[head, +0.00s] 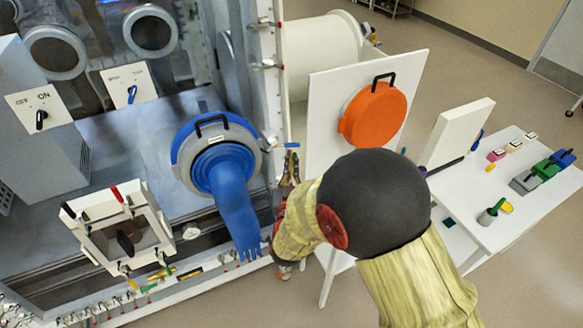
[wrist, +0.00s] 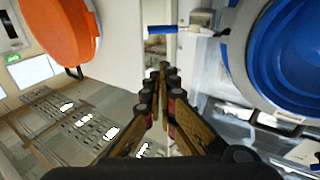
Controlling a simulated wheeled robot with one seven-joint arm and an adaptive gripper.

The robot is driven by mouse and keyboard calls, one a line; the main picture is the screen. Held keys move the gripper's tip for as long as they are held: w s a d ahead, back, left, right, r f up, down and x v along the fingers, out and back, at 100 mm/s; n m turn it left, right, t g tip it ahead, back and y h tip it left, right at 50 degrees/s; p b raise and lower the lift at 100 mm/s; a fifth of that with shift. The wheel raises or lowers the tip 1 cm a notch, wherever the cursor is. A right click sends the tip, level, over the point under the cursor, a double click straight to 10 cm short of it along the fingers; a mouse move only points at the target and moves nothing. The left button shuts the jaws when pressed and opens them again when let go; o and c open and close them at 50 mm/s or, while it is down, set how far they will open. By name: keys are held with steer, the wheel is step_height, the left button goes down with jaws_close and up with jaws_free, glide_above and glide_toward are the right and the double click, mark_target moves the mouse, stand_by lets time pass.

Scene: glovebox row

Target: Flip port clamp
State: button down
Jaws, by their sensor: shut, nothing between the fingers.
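A small clamp with a blue handle (head: 291,145) sits on the frame edge just right of the round port ring (head: 195,175), which has a blue glove (head: 235,210) hanging from it. In the wrist view the blue handle (wrist: 161,29) lies roughly level, joined to a white clamp body (wrist: 195,20) on its right. My gripper (head: 290,158) is just below the handle in the head view. In the wrist view my gripper (wrist: 163,72) is shut and empty, its fingertips short of the handle with a visible gap in the picture. The fingers partly hide the frame edge.
An orange disc (head: 375,113) with a black handle stands on a white panel (head: 325,120) close to the right. A white table (head: 490,225) with small coloured items is farther right.

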mark_target(298, 146)
steer(key=w+f, duration=0.2)
steer(key=w, duration=0.5)
steer(key=shift+w+d+p, duration=0.25)
steer(key=shift+d+p, duration=0.15)
steer(key=shift+f, duration=0.1)
steer(key=shift+w+d+n+y+b, duration=0.25)
steer(key=shift+n+y+b, duration=0.2)
steer(key=shift+y+b, duration=0.3)
steer(key=shift+w+d+n+y+b, duration=0.2)
steer(key=shift+n+y+b, duration=0.25)
steer(key=shift+y+b, duration=0.3)
steer(key=shift+w+d+f+n+y+b, duration=0.15)
steer(key=shift+w+n+y+b, duration=0.1)
steer(key=shift+y+b, duration=0.25)
steer(key=shift+w+d+n+y+b, duration=0.1)
steer(key=shift+n+y+b, duration=0.15)
steer(key=shift+y+b, duration=0.25)
steer(key=w+b, duration=0.1)
steer(key=b, duration=0.2)
steer(key=shift+w+d+f, duration=0.1)
steer(key=shift+w+d, duration=0.05)
steer(key=shift+w+b, duration=0.15)
steer(key=shift+b, duration=0.35)
steer(key=shift+r, duration=0.2)
